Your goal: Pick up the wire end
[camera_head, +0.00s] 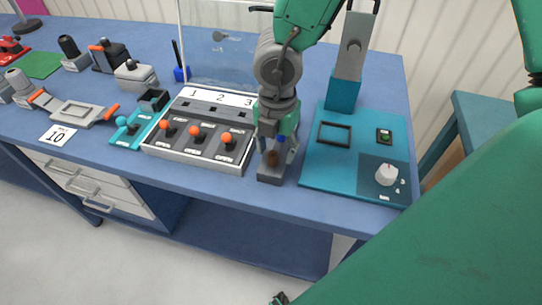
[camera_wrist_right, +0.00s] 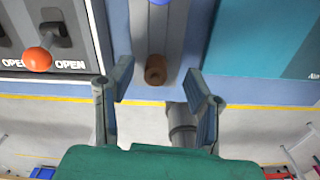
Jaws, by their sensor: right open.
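A grey holder block (camera_head: 270,179) stands near the front edge of the blue table, between the lever box and the teal panel. A short brown cylinder, which looks like the wire end (camera_wrist_right: 155,72), lies in the holder's channel in the right wrist view. A blue piece (camera_wrist_right: 160,2) shows at that view's top edge. My right gripper (camera_head: 277,152) points down over the holder in the head view. In the wrist view its fingers (camera_wrist_right: 160,88) are open, apart on either side of the brown end, with nothing between them clearly gripped. My left gripper is not identifiable.
A box with orange-knobbed levers (camera_head: 197,148) stands close left of the holder. A teal panel (camera_head: 318,172) with a white knob (camera_head: 387,174) lies close right. A clear screen (camera_head: 225,45) stands behind. Table front is clear.

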